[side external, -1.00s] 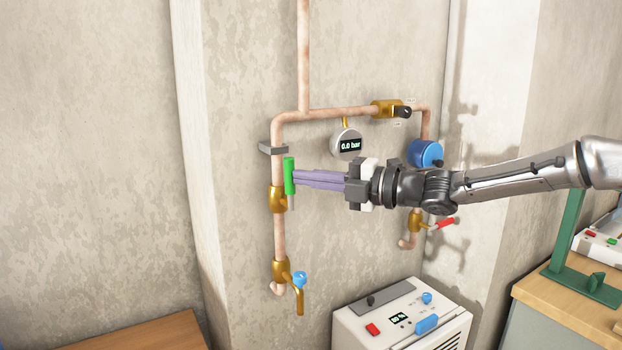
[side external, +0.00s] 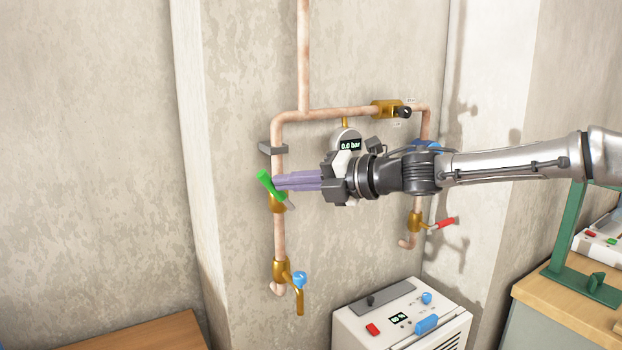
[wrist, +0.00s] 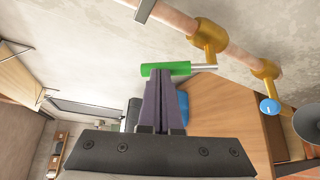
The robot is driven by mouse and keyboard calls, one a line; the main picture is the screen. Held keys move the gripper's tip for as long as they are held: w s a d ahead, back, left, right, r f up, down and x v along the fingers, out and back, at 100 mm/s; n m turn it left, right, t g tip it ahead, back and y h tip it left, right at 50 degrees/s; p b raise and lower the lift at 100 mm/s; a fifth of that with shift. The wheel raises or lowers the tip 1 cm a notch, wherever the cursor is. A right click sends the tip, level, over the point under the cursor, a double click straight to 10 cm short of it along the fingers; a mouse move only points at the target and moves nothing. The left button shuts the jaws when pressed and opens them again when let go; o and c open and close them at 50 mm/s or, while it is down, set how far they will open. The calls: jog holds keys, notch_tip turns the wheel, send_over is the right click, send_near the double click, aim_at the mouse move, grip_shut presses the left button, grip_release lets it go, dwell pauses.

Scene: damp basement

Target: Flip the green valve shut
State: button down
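The green valve handle (side external: 268,184) sits on a brass valve body (side external: 278,204) on the left copper pipe. The handle is tilted, its upper end to the left and its bare metal end to the lower right. In the wrist view the green handle (wrist: 165,69) lies across just beyond the fingertips, its metal stem joining the brass valve (wrist: 208,36). My gripper (side external: 276,183) comes from the right, its purple fingers together with tips at the handle, apparently touching it. The fingers (wrist: 160,80) look shut, with nothing visible between them.
A gauge (side external: 349,144) reading 0.0 bar hangs close behind my gripper. A blue-handled tap (side external: 299,280) is below, and a red-handled valve (side external: 445,223) is on the right pipe. A white control box (side external: 400,315) stands below. The wall to the left is clear.

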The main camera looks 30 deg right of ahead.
jog(key=shift+a+f, duration=0.35)
jog(key=shift+a, duration=0.3)
jog(key=shift+a+f, duration=0.35)
jog(key=shift+a, duration=0.25)
jog(key=shift+a+f, duration=0.4)
jog(key=shift+f, duration=0.1)
jog(key=s+d+r, duration=0.2)
jog(key=s+r, duration=0.5)
jog(key=s, duration=0.4)
jog(key=shift+s+r, duration=0.25)
jog(key=shift+s, duration=0.05)
